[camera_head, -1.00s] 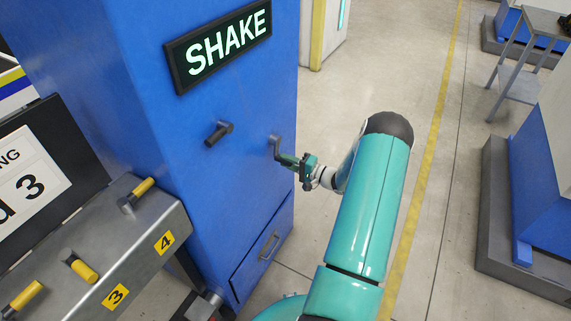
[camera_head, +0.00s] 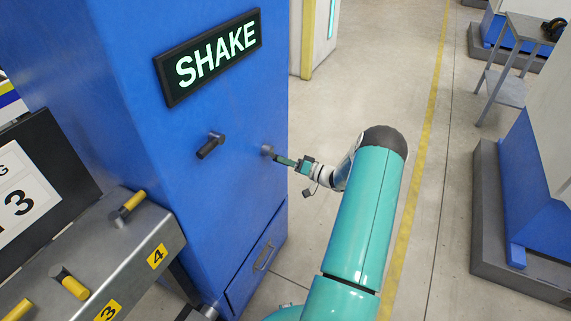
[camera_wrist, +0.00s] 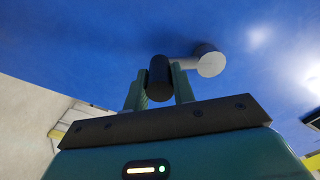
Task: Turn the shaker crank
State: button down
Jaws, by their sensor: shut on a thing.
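The blue shaker cabinet (camera_head: 165,130) stands at the left under a lit SHAKE sign (camera_head: 213,57). The shaker crank has a grey hub (camera_head: 267,150) on the cabinet's right side, and the hub also shows in the wrist view (camera_wrist: 209,61). A short light arm joins the hub to a dark handle (camera_wrist: 158,78). My gripper (camera_head: 281,159) is level with the crank and shut on that handle, one finger on each side. In the head view the handle is mostly hidden by the fingers.
A dark peg handle (camera_head: 209,146) sticks out of the cabinet's front. A grey bench (camera_head: 115,262) with yellow-handled levers (camera_head: 132,201) is at lower left. A drawer handle (camera_head: 265,256) is low on the cabinet. Open floor with a yellow line lies to the right.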

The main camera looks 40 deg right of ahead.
jog(key=shift+s+d, duration=0.1)
jog(key=shift+d, duration=0.05)
jog(key=c, duration=1.2)
grip_release()
jog(key=shift+o, duration=0.2)
jog(key=v, duration=1.3)
jog(key=shift+s, duration=0.35)
